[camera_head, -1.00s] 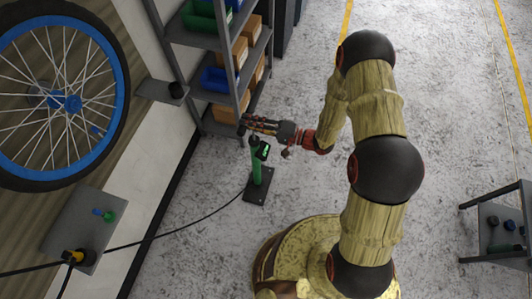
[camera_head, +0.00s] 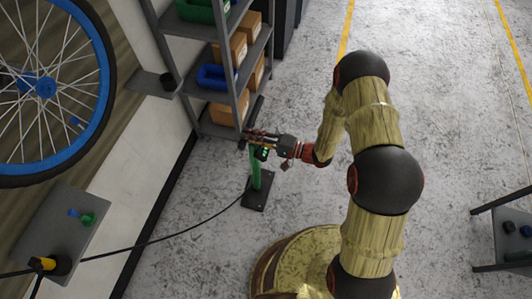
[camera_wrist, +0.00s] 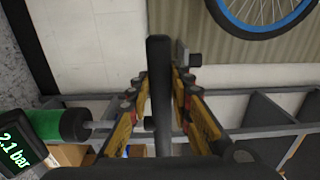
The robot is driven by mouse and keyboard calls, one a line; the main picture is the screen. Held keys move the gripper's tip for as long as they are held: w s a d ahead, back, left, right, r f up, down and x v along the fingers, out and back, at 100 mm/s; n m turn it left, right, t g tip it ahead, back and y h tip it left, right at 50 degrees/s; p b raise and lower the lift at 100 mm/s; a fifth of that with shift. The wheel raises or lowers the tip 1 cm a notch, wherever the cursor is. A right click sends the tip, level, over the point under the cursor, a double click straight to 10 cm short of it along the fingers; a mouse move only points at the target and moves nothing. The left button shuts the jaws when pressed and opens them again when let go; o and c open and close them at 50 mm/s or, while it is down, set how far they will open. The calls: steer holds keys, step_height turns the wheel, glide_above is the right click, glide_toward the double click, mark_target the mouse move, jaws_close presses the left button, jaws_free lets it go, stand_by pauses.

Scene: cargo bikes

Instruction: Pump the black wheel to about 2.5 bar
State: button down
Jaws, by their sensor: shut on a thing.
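The pump (camera_head: 257,178) stands upright on the floor, with a green barrel and a black foot plate. My gripper (camera_head: 255,137) is at its top, shut on the black pump handle (camera_wrist: 159,90), which runs between the fingers in the wrist view. A short grey rod joins the handle to the green barrel (camera_wrist: 62,124). The gauge (camera_wrist: 15,150) reads 2.1 bar. A wheel (camera_head: 100,150) with black tyre and blue rim is at the upper left, partly cut off; it also shows in the wrist view (camera_wrist: 240,26).
A black hose (camera_head: 165,238) runs from the pump to the left, near a grey wall plate (camera_head: 85,235) with yellow and green-blue fittings. A shelf (camera_head: 172,70) with boxes and bins stands behind the pump. Floor to the right is clear up to a small rack (camera_head: 505,235).

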step_height(320, 180, down, 8)
steer(key=r+b, duration=0.1)
steer(key=b, duration=0.3)
step_height(320, 180, up, 26)
steer(key=p, duration=1.5)
steer(key=shift+f, duration=0.1)
step_height(320, 180, down, 26)
steer(key=b, duration=1.6)
step_height(320, 180, up, 10)
steer(key=p, duration=0.6)
steer(key=shift+r+p, duration=0.2)
steer(key=shift+p, duration=0.15)
steer(key=shift+f, duration=0.15)
